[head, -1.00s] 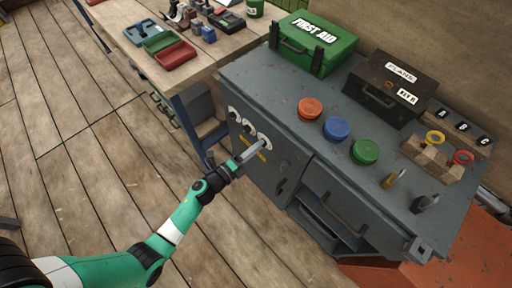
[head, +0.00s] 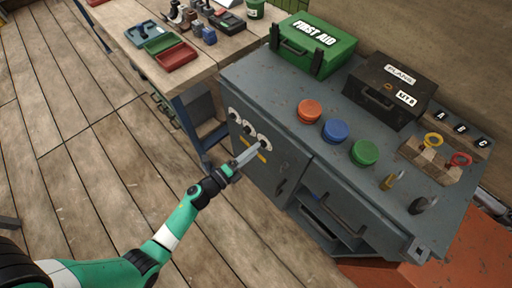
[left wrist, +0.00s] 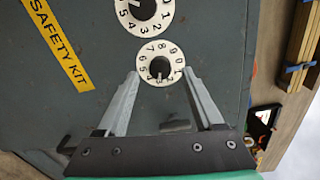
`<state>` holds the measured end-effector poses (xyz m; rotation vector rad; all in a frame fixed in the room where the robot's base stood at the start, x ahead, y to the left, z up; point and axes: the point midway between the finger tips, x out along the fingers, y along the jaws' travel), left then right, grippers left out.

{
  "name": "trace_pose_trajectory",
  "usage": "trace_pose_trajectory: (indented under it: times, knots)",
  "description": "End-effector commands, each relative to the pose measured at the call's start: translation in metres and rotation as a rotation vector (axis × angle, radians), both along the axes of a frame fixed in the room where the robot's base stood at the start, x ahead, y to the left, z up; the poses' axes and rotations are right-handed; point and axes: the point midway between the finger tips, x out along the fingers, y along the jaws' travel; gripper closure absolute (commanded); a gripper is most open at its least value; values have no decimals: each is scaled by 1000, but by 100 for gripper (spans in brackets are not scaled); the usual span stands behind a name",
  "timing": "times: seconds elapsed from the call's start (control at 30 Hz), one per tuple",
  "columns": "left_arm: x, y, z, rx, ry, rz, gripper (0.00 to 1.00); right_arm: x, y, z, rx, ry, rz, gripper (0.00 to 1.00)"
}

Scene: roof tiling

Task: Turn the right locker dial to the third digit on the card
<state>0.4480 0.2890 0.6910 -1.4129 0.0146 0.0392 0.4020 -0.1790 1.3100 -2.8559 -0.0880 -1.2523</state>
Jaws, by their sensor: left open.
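The right locker dial (head: 264,142) is a white numbered disc with a dark knob, at the right end of a row of dials on the grey cabinet's front. In the left wrist view the dial (left wrist: 144,73) sits between my fingertips, its knob's white pointer mark facing down toward the gripper. My left gripper (head: 254,152) is open, one finger on each side of the dial (left wrist: 160,73); no finger visibly touches the knob. A neighbouring dial (left wrist: 127,18) is partly cut off above. I cannot make out the card. My right gripper is out of view.
A yellow SAFETY KIT label (left wrist: 58,42) lies beside the dials. On the grey cabinet (head: 290,138) stand a green first aid box (head: 312,48), a black case (head: 390,90), and orange, blue and green round lids. A wooden bench (head: 150,60) stands behind left. The floor in front is open.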

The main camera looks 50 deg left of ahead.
Motion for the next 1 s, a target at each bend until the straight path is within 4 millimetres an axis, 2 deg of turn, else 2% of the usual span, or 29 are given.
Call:
trace_pose_trajectory:
  times: [0.03, 0.2, 0.4, 0.53, 1.0]
  knots:
    - [-12, 0, 4, -2, 3, 2, 31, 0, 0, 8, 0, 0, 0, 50]
    - [-54, 0, 5, -1, 4, 5, 31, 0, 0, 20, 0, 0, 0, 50]
    - [-88, -1, 5, 1, 2, 3, 31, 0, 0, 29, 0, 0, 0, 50]
    - [-95, -2, 4, 1, 0, 1, 31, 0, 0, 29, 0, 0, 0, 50]
    - [-95, -2, 4, 1, 0, 0, 31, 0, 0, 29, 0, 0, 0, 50]
